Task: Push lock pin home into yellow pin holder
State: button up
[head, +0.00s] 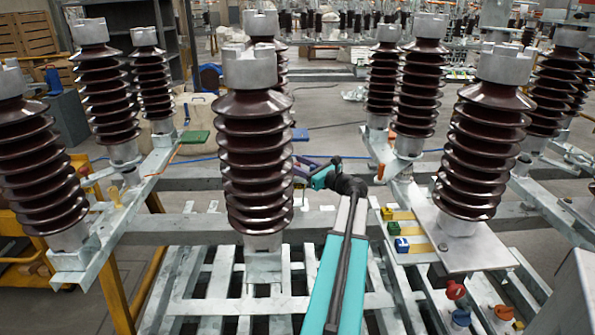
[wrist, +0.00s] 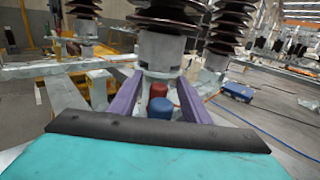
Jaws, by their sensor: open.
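My gripper (head: 306,166) is at the end of the teal arm, just right of the central insulator in the head view. In the wrist view its two purple fingers (wrist: 158,82) are apart. A red cylinder (wrist: 157,90) and a blue cylinder (wrist: 160,108) show between them, below an insulator's metal base; contact cannot be told. I cannot tell whether either is the lock pin. A small yellow block (head: 387,213) sits on the right-hand frame, and a yellow upright piece (head: 115,195) stands on the left rail. Which one is the pin holder is unclear.
Tall brown insulators, such as the central one (head: 252,160), crowd both sides of my arm. Green (head: 393,228) and blue (head: 402,245) blocks sit near the yellow block. Red (head: 455,290) and orange (head: 503,313) knobs are at lower right. Slatted metal framing (head: 215,290) lies below.

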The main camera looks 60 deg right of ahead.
dwell(0.4)
grip_shut()
jog(key=shift+r, duration=0.1)
notch_tip(320, 180, up, 18)
dwell(1.0)
dwell(0.7)
